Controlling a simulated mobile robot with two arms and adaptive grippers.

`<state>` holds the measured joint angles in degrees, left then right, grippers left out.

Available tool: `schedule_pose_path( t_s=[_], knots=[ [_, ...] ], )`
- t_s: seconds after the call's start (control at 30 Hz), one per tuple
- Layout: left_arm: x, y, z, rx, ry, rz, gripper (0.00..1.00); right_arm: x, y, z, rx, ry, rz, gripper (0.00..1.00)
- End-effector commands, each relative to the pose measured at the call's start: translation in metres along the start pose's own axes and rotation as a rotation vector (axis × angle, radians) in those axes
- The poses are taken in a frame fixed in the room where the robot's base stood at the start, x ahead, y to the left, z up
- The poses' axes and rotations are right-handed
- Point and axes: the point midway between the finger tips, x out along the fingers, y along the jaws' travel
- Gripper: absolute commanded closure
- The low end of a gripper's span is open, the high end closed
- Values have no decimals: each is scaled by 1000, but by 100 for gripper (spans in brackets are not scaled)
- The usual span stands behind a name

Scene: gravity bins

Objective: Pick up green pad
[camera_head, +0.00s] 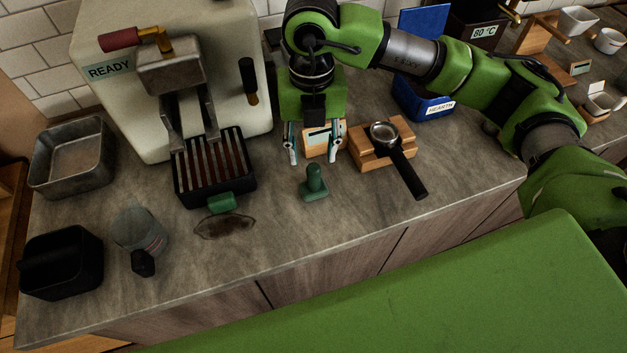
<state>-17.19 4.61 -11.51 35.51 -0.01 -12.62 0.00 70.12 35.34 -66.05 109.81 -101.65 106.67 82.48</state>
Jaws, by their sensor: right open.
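A small green pad-like block (221,203) sits at the front edge of the slatted drip tray (215,168). A dark green knobbed piece, shaped like a tamper (314,183), stands upright on the counter to its right. I cannot tell for sure which of the two is the green pad. My right gripper (313,158) is open and points down, just behind the tamper-shaped piece in the picture. Nothing shows held between its fingers. A small wooden block with a label (322,142) shows between and behind the fingers. My left gripper is out of view.
An espresso machine (90,110) stands behind the tray. A portafilter (405,165) rests on a wooden stand at right, near a blue bin (425,104). The front middle counter is mostly clear.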

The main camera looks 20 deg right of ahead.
Motion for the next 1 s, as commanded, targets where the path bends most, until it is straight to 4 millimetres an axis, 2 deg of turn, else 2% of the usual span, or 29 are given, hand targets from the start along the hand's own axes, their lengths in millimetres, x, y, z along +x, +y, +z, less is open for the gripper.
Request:
schedule_pose_path(
  t_s=[0.1,0.27,0.37,0.5,0.63,0.9,0.93,1.0],
  knots=[
    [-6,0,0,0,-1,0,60,15,0,0,1,3,0,59],
    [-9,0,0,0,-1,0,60,26,0,0,0,2,1,59],
    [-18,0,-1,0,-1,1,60,34,-2,-1,0,4,0,59],
    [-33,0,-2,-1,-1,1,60,54,-4,0,0,5,-1,59],
    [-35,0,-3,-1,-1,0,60,71,-3,0,-1,3,2,59],
    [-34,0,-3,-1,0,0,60,77,-3,1,-2,1,3,59],
    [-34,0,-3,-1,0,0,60,77,-3,1,-2,1,3,62],
    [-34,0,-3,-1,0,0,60,77,-3,1,-2,1,3,80]
  ],
)
